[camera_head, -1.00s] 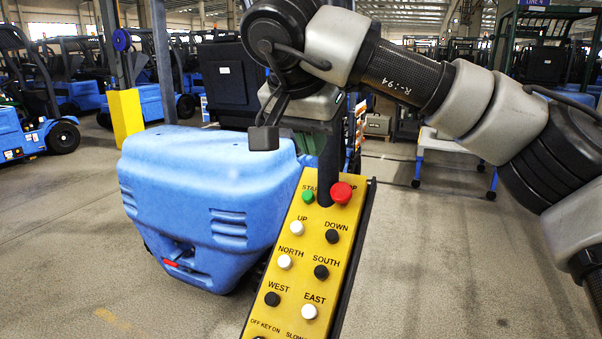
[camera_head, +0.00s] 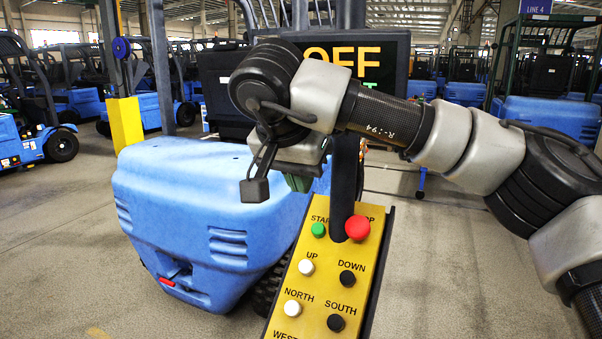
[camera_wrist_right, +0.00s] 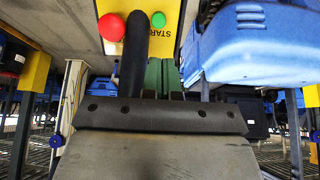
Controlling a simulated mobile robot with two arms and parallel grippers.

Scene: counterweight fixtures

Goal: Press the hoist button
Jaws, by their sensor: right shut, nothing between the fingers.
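The yellow button panel (camera_head: 318,285) leans in the lower middle of the head view. It has a green START button (camera_head: 318,229), a red button (camera_head: 358,228) with a partly hidden label, a white UP button (camera_head: 306,267) and a black DOWN button (camera_head: 347,278). No visible label reads hoist. My right gripper (camera_head: 299,182) is shut and empty, above the panel's top edge and apart from the buttons. The wrist view shows its greenish fingers (camera_wrist_right: 164,76) beside a black post, with the red (camera_wrist_right: 111,27) and green (camera_wrist_right: 158,19) buttons beyond. My left gripper is out of view.
A black post (camera_head: 345,175) rises from the panel's top, close beside my gripper. A blue vehicle body (camera_head: 210,215) stands left of the panel. A dark screen (camera_head: 390,60) reading OFF is behind my arm. Open floor (camera_head: 450,270) lies to the right.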

